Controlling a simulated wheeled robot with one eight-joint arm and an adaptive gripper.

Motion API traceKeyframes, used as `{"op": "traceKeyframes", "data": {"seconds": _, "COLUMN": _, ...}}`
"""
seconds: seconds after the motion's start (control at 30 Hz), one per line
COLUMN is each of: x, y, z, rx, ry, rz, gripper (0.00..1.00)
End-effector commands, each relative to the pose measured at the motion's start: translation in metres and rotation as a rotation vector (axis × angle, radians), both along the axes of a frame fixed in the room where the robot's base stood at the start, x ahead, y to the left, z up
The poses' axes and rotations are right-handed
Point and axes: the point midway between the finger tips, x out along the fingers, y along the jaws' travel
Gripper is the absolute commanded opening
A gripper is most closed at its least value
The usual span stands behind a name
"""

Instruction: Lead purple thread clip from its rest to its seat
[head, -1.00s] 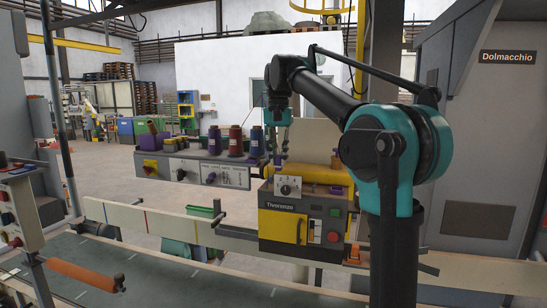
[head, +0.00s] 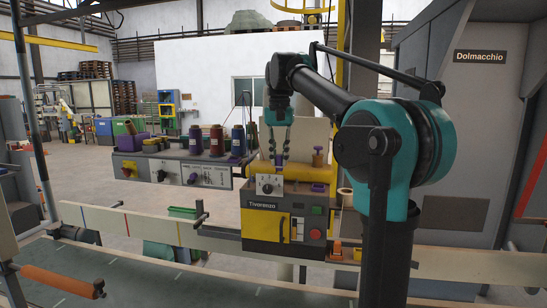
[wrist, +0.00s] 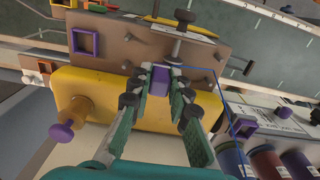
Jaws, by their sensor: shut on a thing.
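My gripper (head: 279,161) is over the top of the Tiverenzo machine (head: 284,220), fingers pointing down. The wrist view shows my gripper (wrist: 160,88) shut on the purple clip (wrist: 160,77), a small block between the fingertips. A blue thread (wrist: 222,92) runs from near the clip to the right, towards the spool rack. On the machine's brown top, an empty purple square frame (wrist: 87,41) lies left of the clip, apart from it; it also shows in the head view (head: 318,187). Another purple square frame (wrist: 244,127) is beside the spools. I cannot tell the clip's height above the top.
A rack with blue (head: 238,139), red (head: 216,141) and brown spools stands left of the machine. A metal post (wrist: 178,45) and small pegs stand close to the clip. A brass post with a purple knob (wrist: 62,132) rises near the purple frame.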

Motion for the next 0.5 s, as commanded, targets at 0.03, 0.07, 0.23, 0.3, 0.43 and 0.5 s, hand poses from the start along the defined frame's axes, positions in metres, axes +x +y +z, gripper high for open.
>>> {"op": "traceKeyframes", "data": {"seconds": 0.03, "x": -0.001, "y": -0.003, "z": 0.000, "rx": 0.000, "ry": 0.000, "rz": -0.001, "gripper": 0.00}}
{"op": "traceKeyframes", "data": {"seconds": 0.07, "x": -0.002, "y": -0.005, "z": 0.000, "rx": 0.000, "ry": 0.000, "rz": -0.001, "gripper": 0.00}}
{"op": "traceKeyframes", "data": {"seconds": 0.23, "x": -0.005, "y": -0.016, "z": 0.000, "rx": 0.000, "ry": 0.000, "rz": -0.002, "gripper": 0.00}}
{"op": "traceKeyframes", "data": {"seconds": 0.3, "x": -0.007, "y": -0.020, "z": 0.000, "rx": 0.000, "ry": 0.000, "rz": -0.001, "gripper": 0.00}}
{"op": "traceKeyframes", "data": {"seconds": 0.43, "x": -0.009, "y": -0.027, "z": 0.000, "rx": 0.000, "ry": 0.000, "rz": -0.002, "gripper": 0.00}}
{"op": "traceKeyframes", "data": {"seconds": 0.5, "x": -0.010, "y": -0.032, "z": 0.000, "rx": 0.000, "ry": 0.000, "rz": -0.002, "gripper": 0.00}}
